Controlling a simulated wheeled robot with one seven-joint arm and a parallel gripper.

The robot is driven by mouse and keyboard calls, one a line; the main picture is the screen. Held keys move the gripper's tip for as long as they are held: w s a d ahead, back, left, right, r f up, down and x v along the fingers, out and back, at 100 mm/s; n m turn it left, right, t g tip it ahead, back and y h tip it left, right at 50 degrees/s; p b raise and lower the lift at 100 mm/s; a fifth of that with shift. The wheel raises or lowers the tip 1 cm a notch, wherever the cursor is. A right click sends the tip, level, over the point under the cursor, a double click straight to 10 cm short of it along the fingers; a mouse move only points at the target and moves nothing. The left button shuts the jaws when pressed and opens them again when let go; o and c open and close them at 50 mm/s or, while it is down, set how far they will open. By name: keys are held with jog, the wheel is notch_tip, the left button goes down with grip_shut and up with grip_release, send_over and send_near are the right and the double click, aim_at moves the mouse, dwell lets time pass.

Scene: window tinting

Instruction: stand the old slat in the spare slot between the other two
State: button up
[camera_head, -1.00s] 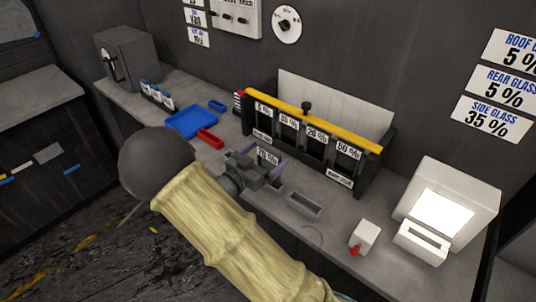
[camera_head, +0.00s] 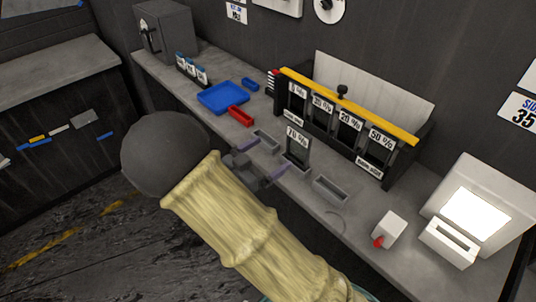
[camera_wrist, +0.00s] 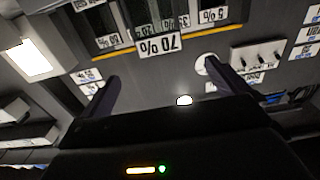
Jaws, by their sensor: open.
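The old slat (camera_head: 298,150), dark with a white "70 %" label, stands upright on the counter. Its foot appears to be in the middle one of three small grey slots. An empty slot (camera_head: 266,140) lies to its left and another empty slot (camera_head: 330,189) to its right. My gripper (camera_head: 262,158) is open and empty, in front of the slat and apart from it. In the wrist view, the slat's label (camera_wrist: 158,44) shows beyond and between the spread fingers of my gripper (camera_wrist: 163,88). The slat's lower end is partly hidden.
Behind stands a rack with a yellow top bar (camera_head: 345,106), holding several labelled dark slats. A blue tray (camera_head: 222,98) and red tray (camera_head: 241,116) lie to the left. A white box with a red part (camera_head: 390,230) and a lit white device (camera_head: 475,215) stand right.

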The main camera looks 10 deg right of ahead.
jog(key=w+d+f+n+y, duration=0.25)
jog(key=w+n+y, duration=0.25)
jog(key=y, duration=0.6)
jog(key=s+d+n+g+y, duration=0.1)
jog(key=s+d+n+g, duration=0.2)
jog(key=s, duration=0.6)
jog(key=s+d+n+g+y, duration=0.2)
jog(key=s+d+g, duration=0.2)
jog(key=s, duration=0.6)
jog(key=shift+r+n+g+y, duration=0.2)
jog(key=shift+n+g+y, duration=0.1)
jog(key=shift+n+g, duration=0.15)
jog(key=shift+w+d, duration=0.1)
